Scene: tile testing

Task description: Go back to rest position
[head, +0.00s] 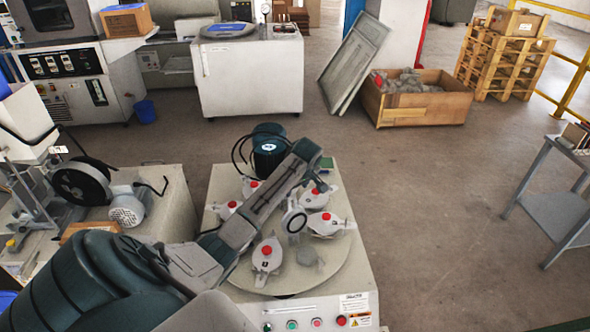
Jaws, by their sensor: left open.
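My left arm reaches in from the lower left and stretches over the round plate (338,267) of a testing machine. My left gripper (319,182) is at the arm's far end, open, above the far side of the plate. It is small here, and I see nothing held in it. Several pale holders with red knobs stand on the plate, such as the near one (267,258) and one at the right (328,224). The arm hides part of the plate and some holders. My right gripper is not in view.
A control panel with buttons (317,322) lines the machine's front. A bench with a motor (127,207) stands at left. A white cabinet (250,80), a wooden crate (425,112) and pallets (500,58) are behind. A metal table (555,210) is at right. The floor (440,200) between is clear.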

